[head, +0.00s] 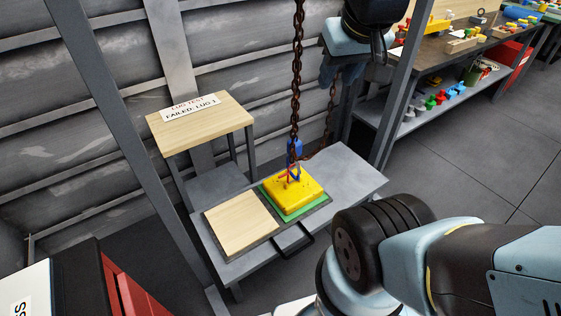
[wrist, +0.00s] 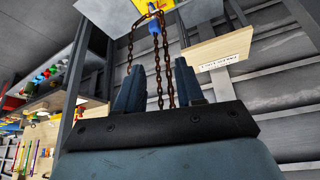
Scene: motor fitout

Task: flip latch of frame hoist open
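The frame hoist's rusty chain (head: 297,70) hangs down to a blue hook block (head: 295,148) over the yellow block (head: 290,194). Small red and blue parts show just below the hook block, at the yellow block's top; which of them is the latch is too small to tell. The wrist view also shows the blue hook block (wrist: 153,27) and the chain (wrist: 170,82). My gripper (head: 328,82) is above and right of the hook block in the head view, apart from it. Its fingers (wrist: 160,68) are spread and empty, with the chain seen beyond them.
The yellow block sits on a green pad (head: 300,212) on a grey bench (head: 348,178), beside a wooden board (head: 240,225). A wooden stand (head: 205,130) carries a sign reading "LUG TEST FAILED". Grey hoist posts (head: 125,120) rise beside the bench. A workbench (head: 460,48) stands behind right.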

